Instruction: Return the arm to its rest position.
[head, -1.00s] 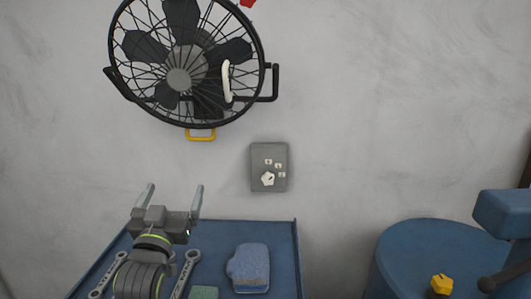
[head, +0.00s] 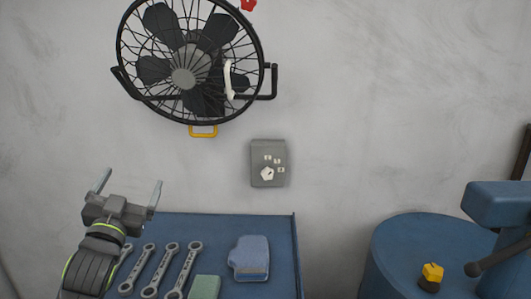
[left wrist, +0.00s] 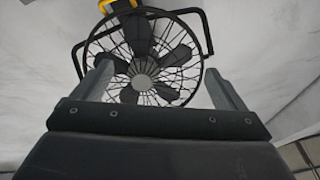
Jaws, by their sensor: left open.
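My left gripper (head: 129,187) is open and empty at the lower left of the head view, with its two fingers pointing up. It is above the left end of the blue tray table (head: 275,222) and in front of the grey wall. In the left wrist view its two fingers (left wrist: 162,85) stand wide apart with nothing between them, and the black wall fan (left wrist: 143,82) shows beyond them. My right gripper is not in view.
A blue machine (head: 405,235) with a yellow knob (head: 431,276) stands right.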

